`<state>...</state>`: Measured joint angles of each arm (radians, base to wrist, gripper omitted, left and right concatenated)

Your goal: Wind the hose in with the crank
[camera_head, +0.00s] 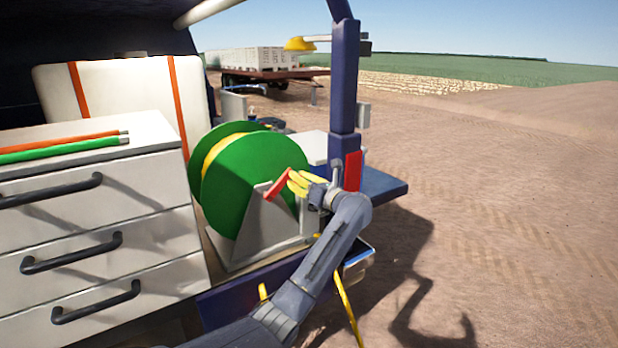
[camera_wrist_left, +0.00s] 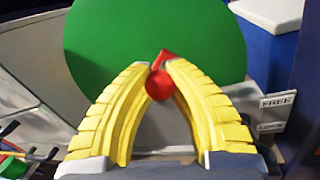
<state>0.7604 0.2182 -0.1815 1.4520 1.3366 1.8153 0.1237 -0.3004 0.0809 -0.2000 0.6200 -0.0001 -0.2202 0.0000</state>
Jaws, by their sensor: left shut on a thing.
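A green reel (camera_head: 247,178) stands on the vehicle's bed, with yellow hose (camera_head: 212,150) between its discs. A length of yellow hose (camera_head: 347,312) hangs below the bed edge, partly hidden by my left arm. The red crank (camera_head: 277,189) is on the reel's right side, in front of a grey bracket (camera_head: 262,226). My left gripper (camera_head: 292,182) has yellow fingers closed around the crank's handle. In the left wrist view the red crank knob (camera_wrist_left: 159,86) sits between the fingertips (camera_wrist_left: 161,68), with the green disc (camera_wrist_left: 150,35) behind. My right gripper is not in view.
A white drawer cabinet (camera_head: 95,222) with dark handles stands left of the reel, with red and green rods (camera_head: 62,147) on top. A dark blue post (camera_head: 344,80) rises right of the reel. A small FREE label (camera_wrist_left: 277,100) is beside the reel. Open dirt lies to the right.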

